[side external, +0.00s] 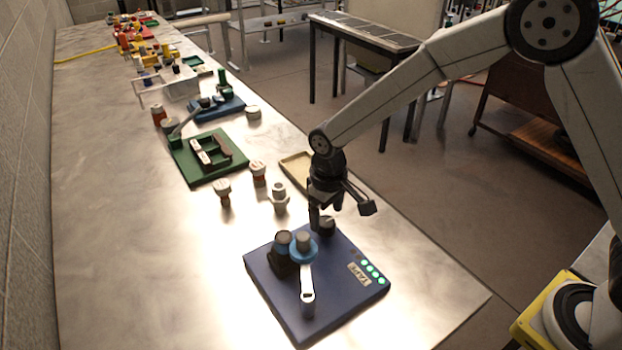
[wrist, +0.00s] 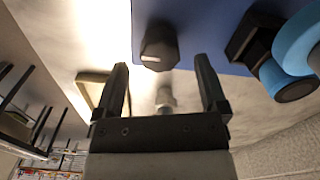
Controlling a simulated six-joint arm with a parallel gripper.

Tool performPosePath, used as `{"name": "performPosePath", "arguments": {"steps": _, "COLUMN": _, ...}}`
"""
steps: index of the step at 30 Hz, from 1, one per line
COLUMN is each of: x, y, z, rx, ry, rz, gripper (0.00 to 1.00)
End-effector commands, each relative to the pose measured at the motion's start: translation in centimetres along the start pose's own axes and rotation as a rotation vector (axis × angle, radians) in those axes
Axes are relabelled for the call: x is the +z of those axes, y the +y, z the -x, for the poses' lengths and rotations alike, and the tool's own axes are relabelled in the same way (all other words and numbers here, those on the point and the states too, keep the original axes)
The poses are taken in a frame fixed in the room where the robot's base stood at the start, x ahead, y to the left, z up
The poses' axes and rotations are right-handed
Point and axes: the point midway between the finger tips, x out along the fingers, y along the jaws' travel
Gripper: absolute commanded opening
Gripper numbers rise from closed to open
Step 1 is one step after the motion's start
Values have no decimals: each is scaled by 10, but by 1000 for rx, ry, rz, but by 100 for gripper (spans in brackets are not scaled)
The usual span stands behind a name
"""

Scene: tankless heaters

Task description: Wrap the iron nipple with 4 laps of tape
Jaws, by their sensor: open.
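A dark blue board (side external: 335,285) marked TAPE lies at the table's near end. A white crank arm (side external: 307,275) runs from a blue ring around a grey cylinder (side external: 303,240) to a grey handle (side external: 308,305). Beside it another grey-topped cylinder (side external: 283,240) sits in a dark block. I cannot tell which piece is the iron nipple. Several lights on the board glow green. A dark knob (side external: 327,225) stands at the board's far edge; it also shows in the wrist view (wrist: 158,47). My gripper (side external: 338,212) is open and empty just above this knob, whose image lies between the fingertips (wrist: 161,62).
White-and-brown fittings (side external: 223,192) and a pale fitting (side external: 279,197) stand behind the board. A tan tray (side external: 297,168) is at the table's right edge. A green board (side external: 207,157) and more stations lie farther back. The table left of the blue board is clear.

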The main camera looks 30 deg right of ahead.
Motion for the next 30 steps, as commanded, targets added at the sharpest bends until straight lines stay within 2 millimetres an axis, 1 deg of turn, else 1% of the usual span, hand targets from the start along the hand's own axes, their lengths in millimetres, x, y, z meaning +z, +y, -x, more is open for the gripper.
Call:
{"name": "performPosePath", "arguments": {"steps": 1, "x": -1, "y": 0, "z": 8, "rx": 0, "ry": 3, "rz": 0, "gripper": 92}}
{"name": "performPosePath", "arguments": {"steps": 6, "x": -1, "y": 0, "z": 29, "rx": 0, "ry": 3, "rz": 0, "gripper": 92}}
{"name": "performPosePath", "arguments": {"steps": 9, "x": 0, "y": 0, "z": 39, "rx": 0, "ry": 2, "rz": 0, "gripper": 92}}
{"name": "performPosePath", "arguments": {"steps": 12, "x": 0, "y": 0, "z": 45, "rx": 0, "ry": 1, "rz": 0, "gripper": 92}}
{"name": "performPosePath", "arguments": {"steps": 16, "x": 0, "y": 0, "z": 48, "rx": 0, "ry": -1, "rz": 0, "gripper": 92}}
{"name": "performPosePath", "arguments": {"steps": 25, "x": 0, "y": 0, "z": 48, "rx": 0, "ry": 0, "rz": -1, "gripper": 92}}
{"name": "performPosePath", "arguments": {"steps": 30, "x": 6, "y": 7, "z": 50, "rx": -1, "ry": 9, "rz": -12, "gripper": 92}}
